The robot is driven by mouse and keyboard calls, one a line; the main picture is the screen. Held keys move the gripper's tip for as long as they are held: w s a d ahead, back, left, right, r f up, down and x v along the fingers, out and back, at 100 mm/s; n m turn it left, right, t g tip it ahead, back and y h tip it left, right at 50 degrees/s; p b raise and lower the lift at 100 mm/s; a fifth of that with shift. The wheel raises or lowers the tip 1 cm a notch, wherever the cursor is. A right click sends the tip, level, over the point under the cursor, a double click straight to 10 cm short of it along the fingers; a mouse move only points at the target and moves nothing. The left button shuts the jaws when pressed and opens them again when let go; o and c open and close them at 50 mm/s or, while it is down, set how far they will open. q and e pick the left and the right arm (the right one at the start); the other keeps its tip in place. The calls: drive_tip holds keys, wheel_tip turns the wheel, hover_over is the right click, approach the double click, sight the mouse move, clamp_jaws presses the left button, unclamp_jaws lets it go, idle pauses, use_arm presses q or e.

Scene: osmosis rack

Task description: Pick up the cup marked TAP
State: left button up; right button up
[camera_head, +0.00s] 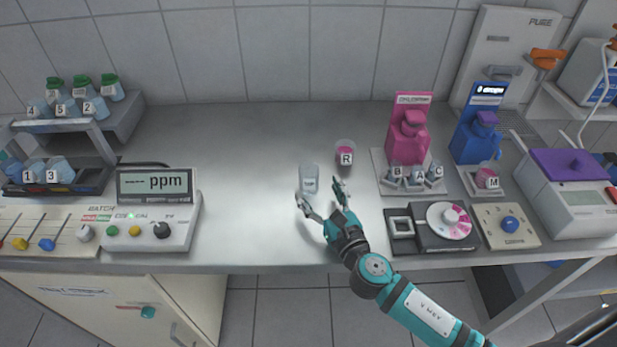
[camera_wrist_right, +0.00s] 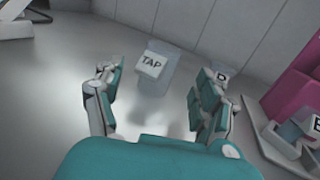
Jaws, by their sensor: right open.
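The cup marked TAP (camera_head: 309,177) is a small translucent cup with a white label, standing on the metal counter near its middle. It also shows in the right wrist view (camera_wrist_right: 155,66), upright, ahead of the fingers and roughly centred between them. My right gripper (camera_head: 322,196) is open and empty, its two fingers spread just in front of the cup, apart from it. In the right wrist view both teal-padded fingers (camera_wrist_right: 158,85) stand wide apart. My left gripper is not in view.
The pink dispenser (camera_head: 408,135) and blue dispenser (camera_head: 477,135) stand further right. A ppm meter (camera_head: 155,210) is at left. The counter (camera_head: 245,150) between is clear.

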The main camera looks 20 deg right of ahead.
sight(313, 183)
drive_tip(key=shift+w+a+r, duration=0.1)
drive_tip(key=shift+w, duration=0.85)
drive_tip(key=w, duration=0.3)
drive_tip(key=shift+w+a+p, duration=0.25)
drive_tip(key=shift+w+p, duration=0.1)
drive_tip(key=shift+w+f, duration=0.2)
drive_tip(key=shift+w, duration=0.05)
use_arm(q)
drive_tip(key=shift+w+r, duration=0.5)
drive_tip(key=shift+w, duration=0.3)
use_arm(e)
drive_tip(key=shift+c, duration=0.2)
drive_tip(key=c, duration=1.1)
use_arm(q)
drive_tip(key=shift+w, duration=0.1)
use_arm(e)
drive_tip(key=shift+r, duration=0.1)
